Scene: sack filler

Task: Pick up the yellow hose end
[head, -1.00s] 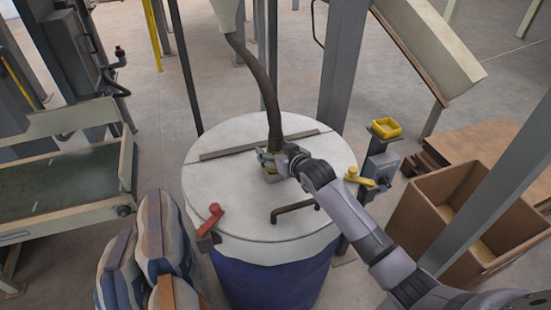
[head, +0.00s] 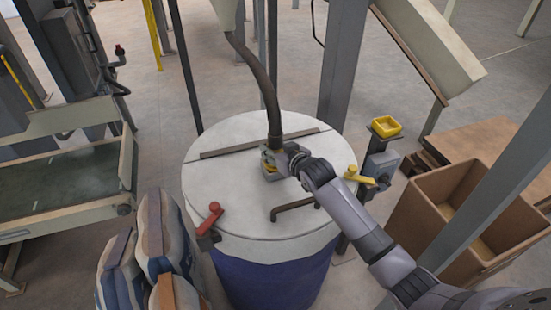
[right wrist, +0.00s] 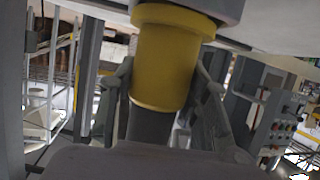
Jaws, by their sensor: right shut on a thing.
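The yellow hose end (right wrist: 170,62) is a short yellow cylinder in the right wrist view, below a dark grey fitting. The fingers of my right gripper (head: 272,160) are shut on it, one on each side. In the head view, the gripper mostly hides it. The dark hose (head: 267,90) hangs from above and comes down to the gripper over the round white lid (head: 230,190). My left gripper is not in view.
The lid has a red lever (head: 212,212), a dark handle (head: 292,207) and a yellow lever (head: 358,176). Filled sacks (head: 160,237) stand at the lower left. A brown bin (head: 450,210) stands at right, beside a grey post.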

